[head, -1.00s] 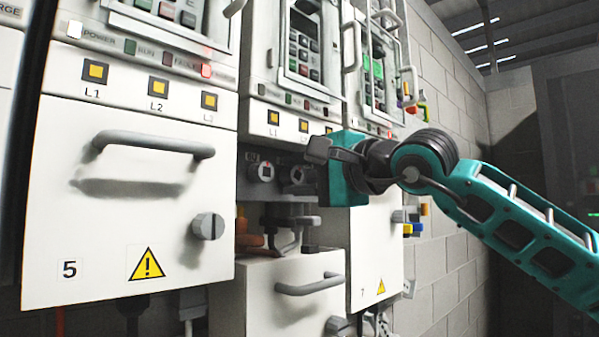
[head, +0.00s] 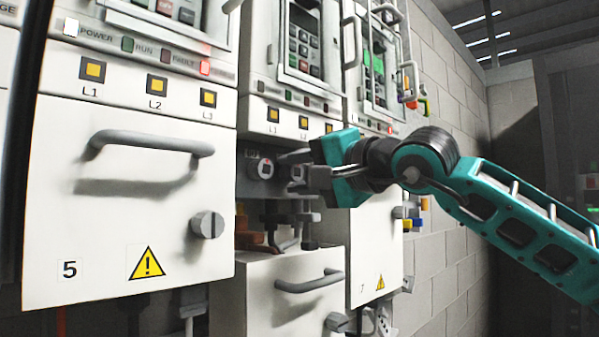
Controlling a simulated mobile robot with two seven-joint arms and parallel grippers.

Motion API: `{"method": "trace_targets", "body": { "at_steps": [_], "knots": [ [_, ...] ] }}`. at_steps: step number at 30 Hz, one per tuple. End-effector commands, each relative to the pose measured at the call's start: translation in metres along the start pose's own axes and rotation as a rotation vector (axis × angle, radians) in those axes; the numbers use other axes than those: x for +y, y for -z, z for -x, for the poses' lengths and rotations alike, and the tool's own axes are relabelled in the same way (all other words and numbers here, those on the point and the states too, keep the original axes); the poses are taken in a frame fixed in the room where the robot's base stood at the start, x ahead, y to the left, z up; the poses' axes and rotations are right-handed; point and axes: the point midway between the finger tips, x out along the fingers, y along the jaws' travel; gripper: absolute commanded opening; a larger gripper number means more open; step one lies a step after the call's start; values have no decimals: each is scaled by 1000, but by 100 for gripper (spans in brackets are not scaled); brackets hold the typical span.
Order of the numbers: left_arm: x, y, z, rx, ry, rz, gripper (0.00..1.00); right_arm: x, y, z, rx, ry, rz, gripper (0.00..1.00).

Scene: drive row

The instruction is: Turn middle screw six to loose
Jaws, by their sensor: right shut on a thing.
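The middle drive, between the panels marked 5 and 7, has its front cover (head: 285,290) lowered, baring a dark recess. A round grey screw (head: 265,169) shows at the left of this recess. My right gripper (head: 297,173) reaches in from the right, its fingers shut around the middle screw. The fingers hide most of that screw, so its slot angle cannot be told. Anything further right in the recess is hidden behind the gripper. My left gripper is not in view.
Panel 5 (head: 100,225) stands closed at the left with a handle (head: 150,145) and a knob (head: 208,225) jutting out. Panel 7 (head: 372,245) is closed behind my right gripper. Cables and terminals hang below the screws. Free room lies right, before the block wall (head: 455,245).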

Motion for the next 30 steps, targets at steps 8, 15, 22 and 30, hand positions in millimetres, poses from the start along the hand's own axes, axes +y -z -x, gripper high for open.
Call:
{"method": "trace_targets", "body": {
  "at_steps": [8, 15, 22, 30],
  "knots": [
    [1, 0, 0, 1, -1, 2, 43, 1, -1, 0, -2, -2, -2, 49],
    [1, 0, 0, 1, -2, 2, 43, 0, 0, 0, -1, -1, -2, 57],
    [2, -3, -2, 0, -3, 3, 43, 2, 0, 13, 1, 0, -2, 57],
    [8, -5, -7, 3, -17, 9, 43, 2, 0, 70, 3, 0, 0, 57]
  ]
}}
